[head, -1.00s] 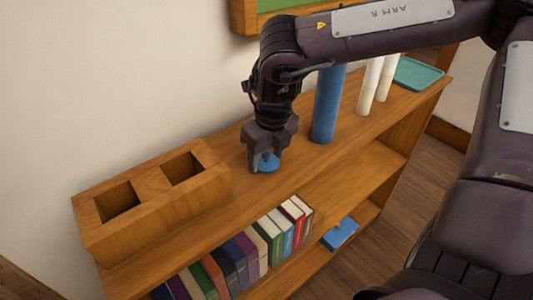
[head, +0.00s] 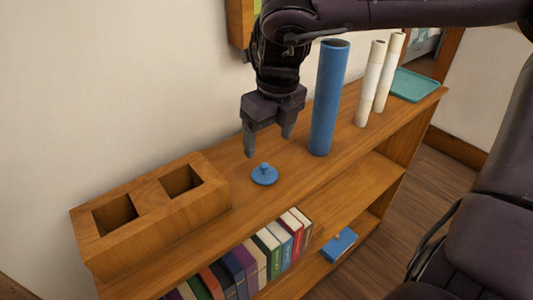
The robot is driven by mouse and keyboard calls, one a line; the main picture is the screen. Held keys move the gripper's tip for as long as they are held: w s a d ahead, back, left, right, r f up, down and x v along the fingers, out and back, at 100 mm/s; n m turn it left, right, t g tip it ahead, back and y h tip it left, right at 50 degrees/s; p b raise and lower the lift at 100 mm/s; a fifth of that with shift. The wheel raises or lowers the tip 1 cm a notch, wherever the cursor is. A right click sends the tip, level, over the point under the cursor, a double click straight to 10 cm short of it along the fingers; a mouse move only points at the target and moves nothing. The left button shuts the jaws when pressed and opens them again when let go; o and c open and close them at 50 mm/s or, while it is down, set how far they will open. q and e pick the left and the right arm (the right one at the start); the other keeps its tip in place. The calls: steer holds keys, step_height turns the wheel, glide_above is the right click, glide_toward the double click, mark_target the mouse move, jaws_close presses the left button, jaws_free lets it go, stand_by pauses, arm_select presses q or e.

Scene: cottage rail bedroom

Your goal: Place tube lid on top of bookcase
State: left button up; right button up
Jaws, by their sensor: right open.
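The blue tube lid (head: 265,175), a round disc with a small knob, lies on the top board of the wooden bookcase (head: 270,203). The blue tube (head: 328,100) stands upright to its right, with its top end open. My right gripper (head: 268,153) is open and empty above the lid, pointing down and apart from it. My left gripper is not in view.
A wooden box with two square compartments (head: 150,195) sits at the left end of the top. Two white tubes (head: 370,85) and a teal tray (head: 415,85) are at the right. Books (head: 245,265) and a blue box (head: 338,245) are on lower shelves.

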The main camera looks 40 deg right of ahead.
steer(key=shift+s+r, duration=0.2)
steer(key=shift+r, duration=1.2)
steer(key=shift+r, duration=0.1)
